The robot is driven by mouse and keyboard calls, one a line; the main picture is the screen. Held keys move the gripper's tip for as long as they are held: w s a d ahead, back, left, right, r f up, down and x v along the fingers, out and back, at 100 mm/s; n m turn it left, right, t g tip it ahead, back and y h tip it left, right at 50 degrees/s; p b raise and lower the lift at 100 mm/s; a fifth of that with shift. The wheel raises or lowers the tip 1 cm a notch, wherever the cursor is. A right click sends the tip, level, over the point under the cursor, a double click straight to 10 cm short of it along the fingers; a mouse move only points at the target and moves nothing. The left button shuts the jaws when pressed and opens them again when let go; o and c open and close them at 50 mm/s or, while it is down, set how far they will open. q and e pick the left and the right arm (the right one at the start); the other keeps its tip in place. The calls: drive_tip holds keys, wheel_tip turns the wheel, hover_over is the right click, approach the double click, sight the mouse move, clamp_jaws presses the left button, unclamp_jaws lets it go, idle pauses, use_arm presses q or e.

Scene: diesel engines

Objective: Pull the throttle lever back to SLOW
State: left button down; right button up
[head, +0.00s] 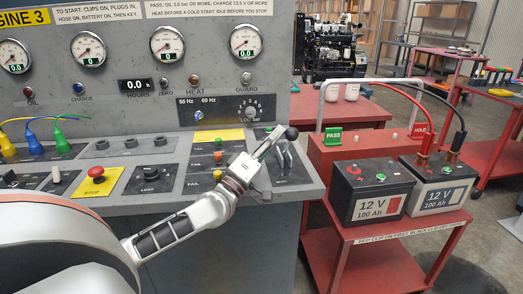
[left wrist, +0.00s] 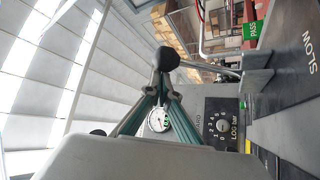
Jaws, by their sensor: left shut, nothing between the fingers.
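The throttle lever's black ball knob (head: 291,132) shows at the right end of the grey console in the head view, just past my left gripper's tips. In the left wrist view the black knob (left wrist: 166,58) is straight ahead of the fingertips; I cannot tell whether they touch it. My left gripper (head: 276,139) reaches up over the console's right edge. Its two fingers (left wrist: 164,92) come together at the tips with nothing between them. The word SLOW (left wrist: 309,50) is at the right of the left wrist view. My right gripper is not in view.
A red emergency stop (head: 95,172) and several switches lie to the left on the console. Gauges (head: 167,43) line the upright panel. A red cart (head: 345,240) with two batteries (head: 372,187) stands to the right.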

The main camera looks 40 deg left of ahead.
use_arm(q)
drive_tip(key=v, duration=1)
drive_tip(key=shift+s, duration=0.35)
